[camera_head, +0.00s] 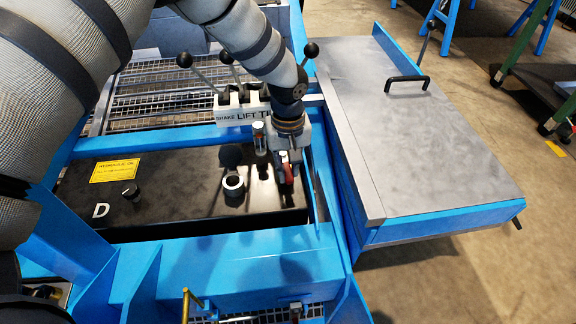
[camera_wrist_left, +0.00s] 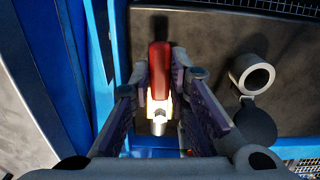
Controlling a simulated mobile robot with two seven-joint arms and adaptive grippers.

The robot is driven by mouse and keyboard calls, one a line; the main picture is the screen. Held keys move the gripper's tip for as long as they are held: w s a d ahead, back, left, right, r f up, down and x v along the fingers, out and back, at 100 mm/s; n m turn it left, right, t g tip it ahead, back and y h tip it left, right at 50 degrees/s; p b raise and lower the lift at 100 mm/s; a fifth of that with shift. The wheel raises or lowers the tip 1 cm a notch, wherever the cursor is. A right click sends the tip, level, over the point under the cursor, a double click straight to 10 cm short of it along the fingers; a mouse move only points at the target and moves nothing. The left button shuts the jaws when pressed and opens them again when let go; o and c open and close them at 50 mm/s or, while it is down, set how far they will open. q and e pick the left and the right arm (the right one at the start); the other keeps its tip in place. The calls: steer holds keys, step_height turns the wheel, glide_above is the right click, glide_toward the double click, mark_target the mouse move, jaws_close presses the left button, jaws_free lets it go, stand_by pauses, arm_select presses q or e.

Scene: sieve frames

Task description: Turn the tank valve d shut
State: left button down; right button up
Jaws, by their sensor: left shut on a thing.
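The black tank (camera_head: 190,190) marked with a white D lies inside the blue frame. Its valve has a red lever handle (camera_head: 287,174) at the tank's right end. My left gripper (camera_head: 285,160) comes down on the valve from above, partly hiding it. In the left wrist view, the red handle (camera_wrist_left: 159,60) points away from the camera, and its metal stem is brightly lit. The fingers of my left gripper (camera_wrist_left: 165,92) stand on both sides of the handle and are shut on it. My right gripper is not in view.
A short open pipe neck (camera_head: 233,186) and a black knob (camera_head: 131,192) stand on the tank. Behind is a lever block (camera_head: 240,113) with black-balled levers. A grey-lidded blue box (camera_head: 430,140) stands at right. Blue frame beams (camera_head: 230,265) edge the tank.

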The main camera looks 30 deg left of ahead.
arm_select(q)
steer(key=shift+w+d+n, duration=0.25)
steer(key=shift+n, duration=0.35)
steer(key=shift+w+d+n, duration=0.2)
steer(key=shift+w+n, duration=0.05)
steer(key=shift+n, duration=0.35)
steer(key=shift+w+d+n, duration=0.25)
steer(key=shift+w+n, duration=0.1)
steer(key=shift+n, duration=0.55)
steer(key=w+n, duration=0.2)
steer(key=n, duration=0.1)
steer(key=shift+d+f+n, duration=0.1)
steer(key=shift+d+n, duration=0.2)
steer(key=shift+d, duration=0.05)
steer(key=shift+w+a+n+b, duration=0.2)
steer(key=shift+w+n+b, duration=0.55)
steer(key=shift+n, duration=0.85)
steer(key=shift+w+a+n+b, duration=0.15)
steer(key=shift+w+n+b, duration=0.55)
steer(key=shift+n, duration=0.9)
steer(key=shift+w+a+n+b, duration=0.2)
steer(key=shift+w+n+b, duration=0.55)
steer(key=shift+n, duration=0.85)
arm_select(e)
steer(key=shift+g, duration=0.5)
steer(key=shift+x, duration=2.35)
arm_select(q)
steer(key=shift+w, duration=0.1)
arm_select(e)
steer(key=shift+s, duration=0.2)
